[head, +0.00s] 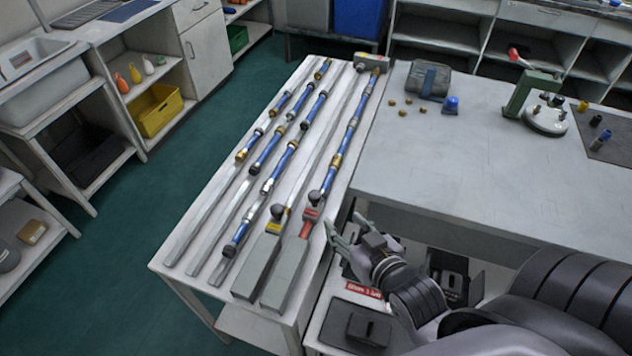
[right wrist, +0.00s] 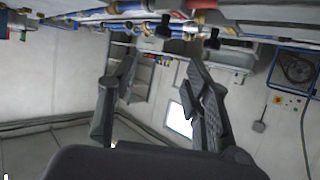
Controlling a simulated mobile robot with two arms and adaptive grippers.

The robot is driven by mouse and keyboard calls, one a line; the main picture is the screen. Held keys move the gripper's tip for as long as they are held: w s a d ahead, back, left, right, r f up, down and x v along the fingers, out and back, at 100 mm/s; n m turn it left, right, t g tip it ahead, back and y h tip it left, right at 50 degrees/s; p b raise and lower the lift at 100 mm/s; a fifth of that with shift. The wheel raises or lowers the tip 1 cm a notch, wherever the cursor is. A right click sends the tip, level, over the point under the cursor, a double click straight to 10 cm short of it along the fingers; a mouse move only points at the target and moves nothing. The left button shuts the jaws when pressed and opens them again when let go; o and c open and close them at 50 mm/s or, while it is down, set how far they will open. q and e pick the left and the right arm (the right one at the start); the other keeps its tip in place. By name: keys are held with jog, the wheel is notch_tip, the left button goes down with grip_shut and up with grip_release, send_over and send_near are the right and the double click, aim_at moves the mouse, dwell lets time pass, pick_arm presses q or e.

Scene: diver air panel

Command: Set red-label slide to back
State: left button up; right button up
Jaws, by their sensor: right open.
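The red-label slide (head: 310,216) has a black knob and sits toward the near end of the right-hand rail on the light panel table, just behind a long grey block (head: 286,275). A similar slide with a yellow label (head: 274,227) sits to its left, also near the front. My right gripper (head: 343,232) is open and empty, just right of the red-label slide and apart from it. In the right wrist view its spread fingers (right wrist: 164,62) show with nothing between them. Black knobs and blue pipes appear beyond them; I cannot tell which knob belongs to the red-label slide.
Blue pipes with brass fittings (head: 348,135) run alongside the rails. A grey bench (head: 470,170) adjoins on the right, bearing a green device (head: 532,95). Below my right gripper is a shelf with black trays (head: 368,328). The green floor (head: 130,215) at left is clear.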

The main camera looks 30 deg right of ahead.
send_near(315, 195)
jog(key=p+x, duration=0.1)
jog(key=x, duration=0.8)
jog(key=shift+p, duration=0.35)
jog(key=shift+w+f, duration=0.25)
jog(key=shift+w, duration=0.25)
jog(key=shift+c, duration=0.2)
grip_shut()
pick_arm(q)
jog(key=shift+s+a+r, duration=0.15)
jog(key=shift+s+r, duration=0.3)
jog(key=shift+s, duration=0.1)
jog(key=shift+s+a+r, duration=0.15)
jog(key=shift+s+r, duration=0.25)
jog(key=shift+s, duration=0.1)
jog(key=shift+r, duration=0.1)
